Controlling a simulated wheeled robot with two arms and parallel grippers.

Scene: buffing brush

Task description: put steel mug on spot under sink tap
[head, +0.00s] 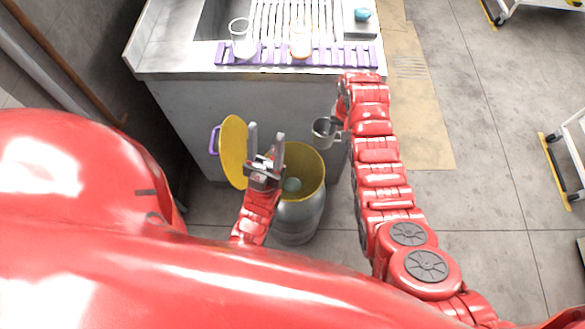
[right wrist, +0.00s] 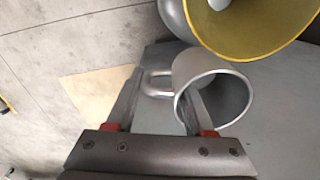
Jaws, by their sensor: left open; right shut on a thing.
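The steel mug (head: 323,130) is in my right gripper (head: 339,125), in front of the counter's cabinet and beside the open bin. In the right wrist view the mug (right wrist: 222,92) is tilted with its mouth facing the camera. One finger of the right gripper (right wrist: 160,108) reaches into the mouth, and the handle lies between the fingers. My left gripper (head: 266,142) is open and empty, above the bin's near left rim. Part of the sink (head: 212,22) shows at the top left of the counter; its tap and the spot under it are out of view.
A grey bin (head: 298,215) with a yellow inside stands before the counter (head: 180,62), its yellow lid (head: 233,150) raised; a pale round thing lies inside. A purple rack (head: 270,57) along the counter's front edge has two glasses by it. A blue object (head: 362,15) sits at the right.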

